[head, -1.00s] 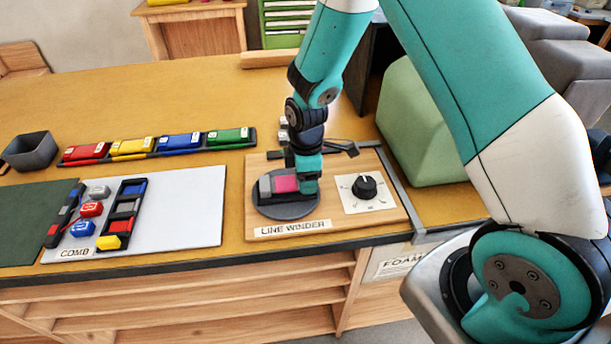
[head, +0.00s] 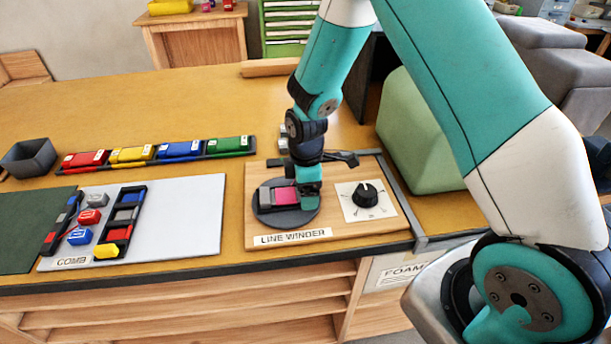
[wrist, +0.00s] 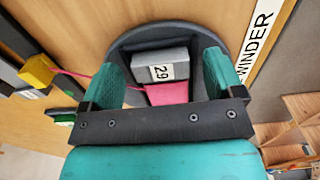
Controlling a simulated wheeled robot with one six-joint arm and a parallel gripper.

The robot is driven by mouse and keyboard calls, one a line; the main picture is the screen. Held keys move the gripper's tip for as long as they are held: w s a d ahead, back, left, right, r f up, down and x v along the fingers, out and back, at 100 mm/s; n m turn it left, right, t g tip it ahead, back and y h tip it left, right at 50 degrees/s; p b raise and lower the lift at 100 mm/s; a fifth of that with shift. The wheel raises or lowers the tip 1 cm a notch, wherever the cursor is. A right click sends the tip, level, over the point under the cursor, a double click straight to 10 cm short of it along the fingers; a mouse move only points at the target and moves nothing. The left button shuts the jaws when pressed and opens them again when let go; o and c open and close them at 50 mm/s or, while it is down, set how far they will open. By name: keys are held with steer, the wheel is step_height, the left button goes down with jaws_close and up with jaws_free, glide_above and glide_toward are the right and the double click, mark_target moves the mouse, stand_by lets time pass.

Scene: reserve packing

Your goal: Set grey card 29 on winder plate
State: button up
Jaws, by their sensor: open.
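Grey card 29 (wrist: 160,66) lies on the round dark winder plate (wrist: 205,31), with its number label facing up. A pink part (wrist: 167,94) sits against the card's near end. In the head view the pink part (head: 285,197) shows on the winder plate (head: 288,218), beside my gripper (head: 305,192). In the wrist view my gripper (wrist: 163,70) is open, one teal finger on each side of the card, with gaps showing. A thin pink line runs left from behind the left finger towards a yellow block (wrist: 38,69).
The wooden board has a LINE WINDER label (head: 293,236) and a black knob (head: 365,195). Left are a white comb board (head: 190,220), a rack of coloured cards (head: 157,151) and a grey bin (head: 28,157). A green foam block (head: 420,135) stands right.

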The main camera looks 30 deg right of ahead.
step_height(320, 180, up, 17)
steer(key=b, duration=0.2)
steer(key=s+a+r+m+y, duration=0.1)
steer(key=s+a+r+m, duration=0.1)
steer(key=s, duration=0.5)
steer(key=s+a+r+m+y, duration=0.1)
steer(key=s+a+r+m, duration=0.1)
steer(key=s, duration=0.6)
steer(key=s+a+r+m+y, duration=0.2)
steer(key=s+a, duration=0.3)
steer(key=s, duration=0.3)
steer(key=shift+s+a+r+m, duration=0.15)
steer(key=shift+a+r+m, duration=0.05)
steer(key=shift+m, duration=0.5)
steer(key=shift+c, duration=0.5)
